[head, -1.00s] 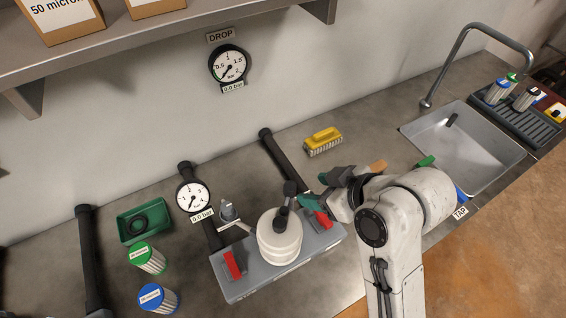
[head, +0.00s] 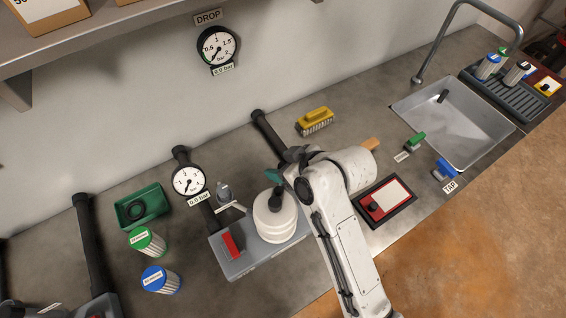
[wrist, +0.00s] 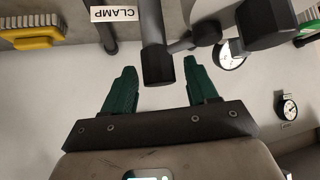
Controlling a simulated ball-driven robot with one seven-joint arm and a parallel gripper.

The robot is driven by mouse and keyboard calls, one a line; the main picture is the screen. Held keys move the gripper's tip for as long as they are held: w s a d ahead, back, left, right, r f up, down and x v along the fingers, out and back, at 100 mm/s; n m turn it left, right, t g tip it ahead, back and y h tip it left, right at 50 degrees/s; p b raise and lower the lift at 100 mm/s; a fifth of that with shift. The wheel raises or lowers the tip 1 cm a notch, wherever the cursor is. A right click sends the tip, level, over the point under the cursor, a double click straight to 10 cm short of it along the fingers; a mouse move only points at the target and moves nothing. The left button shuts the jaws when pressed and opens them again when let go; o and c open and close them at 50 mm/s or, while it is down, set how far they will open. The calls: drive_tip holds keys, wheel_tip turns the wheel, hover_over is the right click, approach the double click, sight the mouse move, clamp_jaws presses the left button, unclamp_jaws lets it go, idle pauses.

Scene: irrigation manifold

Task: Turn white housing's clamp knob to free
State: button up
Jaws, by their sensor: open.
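The white housing (head: 272,222) stands upright on a grey manifold block (head: 240,262), left of my arm in the head view. A black knob or handle (head: 277,198) shows at its top. In the wrist view a black cylindrical part (wrist: 157,55) lies between the tips of my gripper (wrist: 160,72), near a CLAMP label (wrist: 117,14); I cannot tell whether it is the clamp knob or whether the fingers touch it. My gripper's green fingers are spread open. In the head view one fingertip (head: 272,176) shows beside the housing top; my arm hides the rest.
A red lever (head: 230,244) is on the manifold block. More black parts (wrist: 265,22) crowd the right of the gripper in the wrist view. A yellow brush (head: 315,120), green tray (head: 142,207), two cartridges (head: 160,280) and a red-and-white panel (head: 385,202) lie around. The sink (head: 455,120) is right.

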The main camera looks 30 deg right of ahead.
drive_tip(key=c, duration=1)
drive_tip(key=shift+o, duration=0.2)
drive_tip(key=shift+a+m+h, duration=0.1)
drive_tip(key=shift+m+h, duration=0.2)
drive_tip(key=shift+m, duration=0.1)
drive_tip(key=m+h, duration=0.2)
drive_tip(key=m, duration=0.1)
drive_tip(key=m+h, duration=0.4)
drive_tip(key=m, duration=0.1)
drive_tip(key=shift+g, duration=0.3)
drive_tip(key=m+g+h, duration=0.2)
drive_tip(key=m+h, duration=0.1)
drive_tip(key=m, duration=0.2)
drive_tip(key=shift+s+d+m+g+h+b, duration=0.15)
drive_tip(key=shift+m+g+h, duration=0.3)
drive_tip(key=shift+m+g, duration=0.45)
drive_tip(key=shift+w+d+m+g+h+b, duration=0.1)
drive_tip(key=shift+m+g+h+b, duration=0.15)
drive_tip(key=shift+m+g+h, duration=0.6)
drive_tip(key=shift+s+m+y, duration=0.1)
drive_tip(key=shift+m+y, duration=0.3)
drive_tip(key=shift+m, duration=0.05)
